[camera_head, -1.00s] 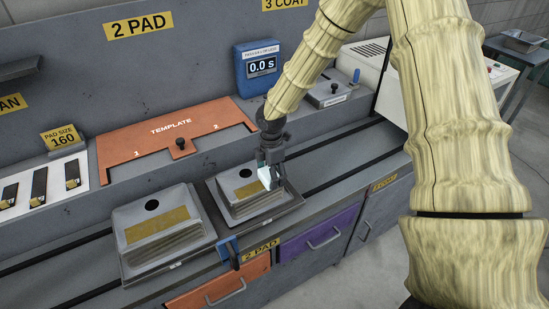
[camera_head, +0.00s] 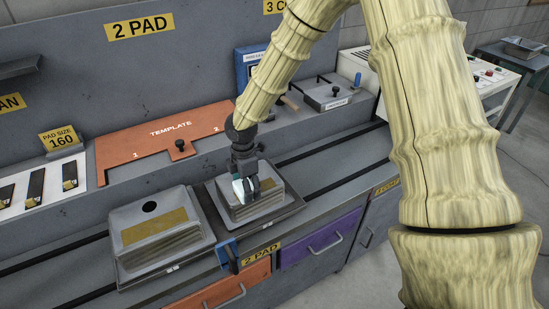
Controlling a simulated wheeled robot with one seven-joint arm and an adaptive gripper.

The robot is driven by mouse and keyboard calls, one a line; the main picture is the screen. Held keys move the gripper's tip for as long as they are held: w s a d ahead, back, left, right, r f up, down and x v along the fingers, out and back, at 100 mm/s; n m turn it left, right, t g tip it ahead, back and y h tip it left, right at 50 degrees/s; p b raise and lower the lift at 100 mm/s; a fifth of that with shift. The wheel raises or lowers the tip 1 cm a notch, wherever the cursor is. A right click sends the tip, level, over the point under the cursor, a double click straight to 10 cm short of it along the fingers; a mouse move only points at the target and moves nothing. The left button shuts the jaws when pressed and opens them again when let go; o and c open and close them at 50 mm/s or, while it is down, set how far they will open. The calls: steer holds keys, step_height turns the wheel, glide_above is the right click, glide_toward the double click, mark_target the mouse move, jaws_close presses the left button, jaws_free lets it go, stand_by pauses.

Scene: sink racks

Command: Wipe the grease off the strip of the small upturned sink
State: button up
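The small upturned grey sink (camera_head: 268,205) sits in a dark tray on the right side of the bench rail. My gripper (camera_head: 246,190) is over its top and is shut on a white and teal wiping pad (camera_head: 239,190). The pad is low, at the strip area near the left part of the sink's top; I cannot tell whether it touches. The gripper and pad hide most of the strip and the drain hole.
A larger upturned sink (camera_head: 158,228) with a yellow-brown strip stands close on the left. An orange template plate (camera_head: 160,142) lies behind. A blue clip (camera_head: 228,250) stands at the front edge between the trays. A grey box (camera_head: 330,92) stands at the back right.

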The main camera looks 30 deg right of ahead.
mark_target(237, 189)
steer(key=shift+s+a+b, duration=0.1)
steer(key=shift+a+b, duration=0.3)
steer(key=shift+a, duration=0.85)
steer(key=shift+a+f, duration=0.15)
steer(key=shift+a, duration=0.55)
steer(key=shift+a+f+b, duration=0.1)
steer(key=shift+a+b, duration=0.05)
steer(key=shift+b, duration=0.6)
steer(key=shift+d+r+p, duration=0.15)
steer(key=shift+d+p, duration=0.25)
steer(key=shift+d, duration=0.2)
steer(key=shift+d+r+p, duration=0.15)
steer(key=shift+d+p, duration=0.2)
steer(key=shift+d, duration=0.2)
steer(key=shift+w+d+p, duration=0.15)
steer(key=shift+d+p, duration=0.95)
steer(key=shift+d, duration=1.9)
steer(key=shift+w+d+p, duration=0.15)
steer(key=shift+d+p, duration=0.9)
steer(key=shift+d, duration=1.95)
steer(key=shift+d+r, duration=0.15)
steer(key=shift+d, duration=0.15)
step_height(237, 189, up, 8)
steer(key=p, duration=0.6)
steer(key=shift+a, duration=0.1)
